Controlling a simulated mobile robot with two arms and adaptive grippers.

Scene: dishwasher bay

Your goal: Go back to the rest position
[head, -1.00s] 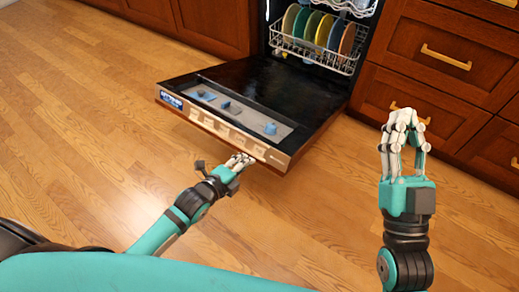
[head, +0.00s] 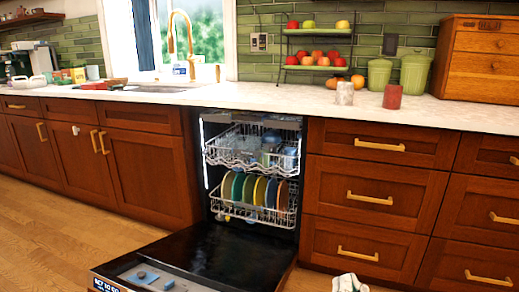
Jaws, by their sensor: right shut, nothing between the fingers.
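My right gripper (head: 347,283) shows only in part at the bottom edge of the head view, right of the open dishwasher door. Its fingertips are together, with nothing seen between them. The rest of my right arm is below the frame. My left gripper is out of view. The dishwasher door (head: 226,258) is folded down, and its front edge is cut off by the bottom of the frame.
The lower rack (head: 252,216) holds several colored plates, and the upper rack (head: 222,157) holds glassware; both sit inside the dishwasher. Wooden drawers (head: 372,197) stand to the right. Clear floor (head: 50,245) lies left of the door. The counter (head: 290,99) carries jars and a fruit stand.

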